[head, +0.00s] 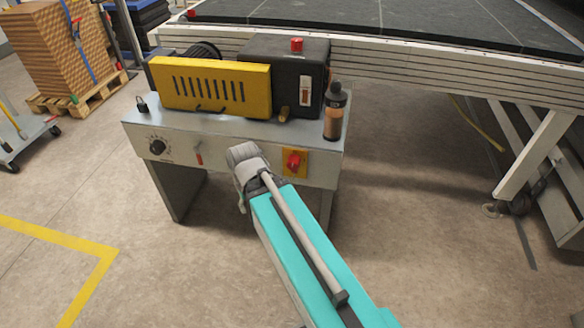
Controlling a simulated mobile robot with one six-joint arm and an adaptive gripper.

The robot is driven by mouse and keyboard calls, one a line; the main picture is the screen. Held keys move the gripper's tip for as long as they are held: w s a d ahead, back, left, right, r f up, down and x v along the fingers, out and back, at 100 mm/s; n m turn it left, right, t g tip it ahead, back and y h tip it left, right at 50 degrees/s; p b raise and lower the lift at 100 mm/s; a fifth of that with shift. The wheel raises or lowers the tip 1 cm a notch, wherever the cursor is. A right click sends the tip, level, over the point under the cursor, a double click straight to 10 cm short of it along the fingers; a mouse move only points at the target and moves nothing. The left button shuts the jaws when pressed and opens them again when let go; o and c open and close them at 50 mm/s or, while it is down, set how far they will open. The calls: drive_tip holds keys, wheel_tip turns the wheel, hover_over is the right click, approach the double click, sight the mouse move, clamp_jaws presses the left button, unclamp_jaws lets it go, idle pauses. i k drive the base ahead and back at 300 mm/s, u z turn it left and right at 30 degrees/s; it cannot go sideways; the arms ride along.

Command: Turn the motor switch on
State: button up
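A grey machine cabinet (222,128) carries several controls. On its front are a red rotary knob on a yellow plate (294,162), a small red-tipped lever (198,155) and a black dial (157,147). A black motor box (262,51) on top has a pale rocker switch (306,91) with a reddish part and a red button (297,44). No readable label shows which control is the motor switch, and switch positions are too small to tell. My teal arm reaches up to the cabinet front, its grey end just left of the yellow plate. My gripper's fingers do not show.
A yellow slotted guard (210,84) and a dark-capped brown bottle (334,112) stand on the cabinet. A large dark-topped table (420,20) with white legs is behind and right. Boxes on a pallet (62,40) are far left. The floor left and right is mostly clear.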

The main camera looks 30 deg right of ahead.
sight(293, 163)
drive_tip(key=k, duration=1.5)
drive_tip(key=z, duration=0.35)
drive_tip(key=i, duration=1)
